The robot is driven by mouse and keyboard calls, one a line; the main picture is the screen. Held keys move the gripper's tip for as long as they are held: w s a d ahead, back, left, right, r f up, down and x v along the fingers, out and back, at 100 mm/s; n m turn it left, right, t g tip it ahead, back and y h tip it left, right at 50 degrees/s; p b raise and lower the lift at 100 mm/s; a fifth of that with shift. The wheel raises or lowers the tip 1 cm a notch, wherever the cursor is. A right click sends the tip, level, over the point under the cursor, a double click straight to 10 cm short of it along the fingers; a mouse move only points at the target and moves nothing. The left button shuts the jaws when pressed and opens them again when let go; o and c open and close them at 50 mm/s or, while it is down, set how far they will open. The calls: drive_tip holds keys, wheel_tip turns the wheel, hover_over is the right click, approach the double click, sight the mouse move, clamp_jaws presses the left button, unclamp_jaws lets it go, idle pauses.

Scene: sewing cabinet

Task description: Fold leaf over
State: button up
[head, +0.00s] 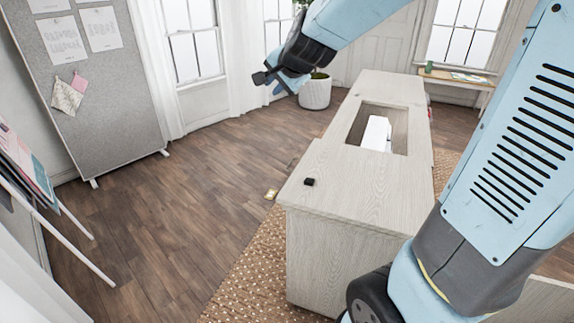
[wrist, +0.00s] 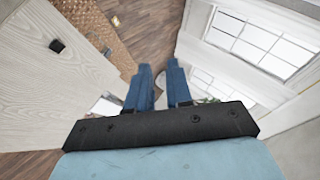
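The pale wood sewing cabinet (head: 310,250) stands right of centre in the head view. Its top has a rectangular opening with a white object (head: 377,133) down inside. The near top panel (head: 365,190), which looks like the leaf, lies flat and carries a small black knob (head: 309,182). The knob also shows in the wrist view (wrist: 57,46) on a pale wood surface. A small brass-coloured piece (head: 271,194) shows at the panel's left edge. My gripper (head: 268,84) is raised in the air, left of the cabinet, empty. Its blue fingers (wrist: 159,70) are apart.
A grey pinboard (head: 95,80) stands at the left, with a rack of papers (head: 25,170) nearer. A white plant pot (head: 315,92) stands behind the cabinet's left side. A side table (head: 455,78) is at the back right. Wood floor (head: 150,220) left of the cabinet is clear.

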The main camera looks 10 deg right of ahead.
drive_tip(key=w+a+f+m+t+h, duration=0.25)
drive_tip(key=w+f+m+h, duration=0.35)
drive_tip(key=w+f+m, duration=1.1)
wheel_tip(320, 180, down, 21)
drive_tip(key=s+d+m+g+h, duration=0.15)
drive_tip(key=m+g+h, duration=0.25)
drive_tip(key=m+h, duration=0.5)
drive_tip(key=shift+n+h, duration=0.3)
drive_tip(key=x, duration=1.2)
drive_tip(key=shift+d+f, duration=0.1)
drive_tip(key=shift+d, duration=0.3)
drive_tip(key=shift+c, duration=0.2)
clamp_jaws()
